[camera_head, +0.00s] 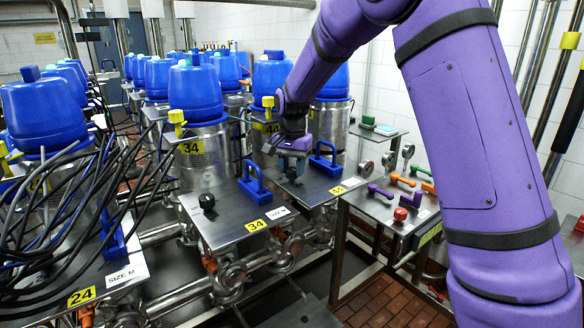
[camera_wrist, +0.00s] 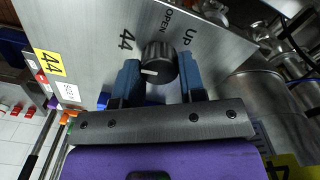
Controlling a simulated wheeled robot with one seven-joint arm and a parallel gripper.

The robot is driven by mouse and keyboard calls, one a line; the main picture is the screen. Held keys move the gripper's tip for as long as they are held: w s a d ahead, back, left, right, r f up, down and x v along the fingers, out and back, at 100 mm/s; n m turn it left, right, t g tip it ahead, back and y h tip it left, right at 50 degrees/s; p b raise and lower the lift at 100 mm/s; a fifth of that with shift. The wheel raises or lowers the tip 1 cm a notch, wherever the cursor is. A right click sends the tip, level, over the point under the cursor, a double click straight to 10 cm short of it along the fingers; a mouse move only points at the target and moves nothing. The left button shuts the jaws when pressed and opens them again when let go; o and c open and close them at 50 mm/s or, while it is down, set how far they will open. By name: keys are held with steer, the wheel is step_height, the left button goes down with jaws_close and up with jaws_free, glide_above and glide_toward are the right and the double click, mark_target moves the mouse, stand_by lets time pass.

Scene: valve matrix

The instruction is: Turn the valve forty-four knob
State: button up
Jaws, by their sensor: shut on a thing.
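The valve forty-four knob (camera_wrist: 157,58) is black and ribbed with a white pointer line. In the wrist view it sits on a metal plate (camera_wrist: 95,40) marked "44", "OPEN" and "UP". My gripper (camera_wrist: 158,68) has its two blue fingers on either side of the knob, shut on it. The pointer line faces left in the wrist view. In the head view my gripper (camera_head: 291,170) is down at the plate with the yellow "44" label (camera_head: 338,190), and it hides most of the knob.
A blue handle (camera_head: 325,160) stands on the plate right of my gripper. The valve 34 plate (camera_head: 225,228) with a black knob (camera_head: 207,202) and blue handle (camera_head: 254,183) is to the left. A table (camera_head: 380,210) with coloured handles is to the right. Blue-topped tanks (camera_head: 195,90) stand behind.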

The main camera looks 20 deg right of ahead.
steer(key=shift+m, duration=0.5)
steer(key=o, duration=0.9)
